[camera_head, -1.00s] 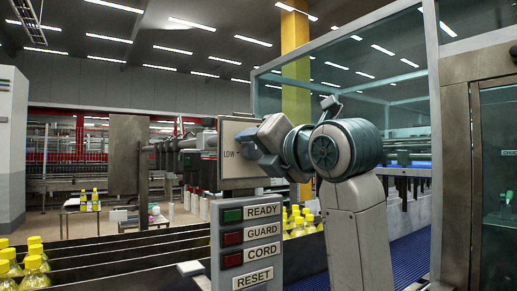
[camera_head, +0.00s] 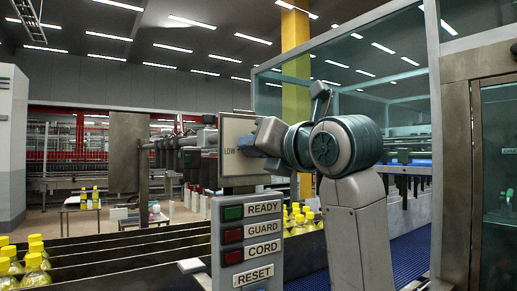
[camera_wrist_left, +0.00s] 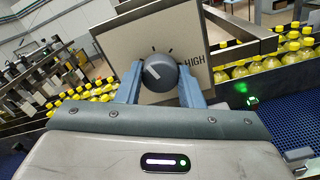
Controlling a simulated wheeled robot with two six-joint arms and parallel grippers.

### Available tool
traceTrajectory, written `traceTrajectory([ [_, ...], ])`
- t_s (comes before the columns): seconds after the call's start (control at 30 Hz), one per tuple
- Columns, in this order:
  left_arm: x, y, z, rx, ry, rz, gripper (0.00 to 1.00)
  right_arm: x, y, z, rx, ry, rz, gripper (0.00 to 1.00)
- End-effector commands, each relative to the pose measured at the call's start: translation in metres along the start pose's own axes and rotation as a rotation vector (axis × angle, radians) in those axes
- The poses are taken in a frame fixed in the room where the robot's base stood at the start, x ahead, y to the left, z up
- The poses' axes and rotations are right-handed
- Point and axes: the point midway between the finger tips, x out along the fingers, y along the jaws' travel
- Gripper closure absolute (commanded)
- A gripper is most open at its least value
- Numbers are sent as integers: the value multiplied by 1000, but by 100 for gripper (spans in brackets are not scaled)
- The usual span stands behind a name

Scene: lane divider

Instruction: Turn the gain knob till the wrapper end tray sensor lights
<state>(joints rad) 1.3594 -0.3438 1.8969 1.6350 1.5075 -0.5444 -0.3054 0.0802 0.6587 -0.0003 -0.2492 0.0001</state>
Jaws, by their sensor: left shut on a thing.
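The plate reads HIGH on the right in the left wrist view and LOW on the left in the head view (camera_head: 234,170). The pointer slants to the upper left in the wrist view. My left gripper (camera_wrist_left: 160,82) is shut on the knob, one blue finger on each side. In the head view, my gripper (camera_head: 257,137) hides the knob. A green light (camera_wrist_left: 252,101) glows right of the plate; I cannot tell whether it is the tray sensor. My right gripper is not in view.
A grey panel (camera_head: 247,240) with READY, GUARD, CORD and RESET labels stands below the plate. Yellow-capped bottles (camera_head: 36,262) fill lanes beside dark dividers. A blue conveyor (camera_head: 412,258) runs at the right, near a glass-walled frame (camera_head: 455,180).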

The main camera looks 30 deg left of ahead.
Motion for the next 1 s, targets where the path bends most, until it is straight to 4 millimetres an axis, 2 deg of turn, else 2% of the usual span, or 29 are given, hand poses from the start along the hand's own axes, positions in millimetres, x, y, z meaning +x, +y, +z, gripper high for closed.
traceTrajectory([
  [0.5,0,0,-1,-439,1,-1,89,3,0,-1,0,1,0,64],
  [1.0,0,0,0,-606,2,0,89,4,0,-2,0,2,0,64],
])
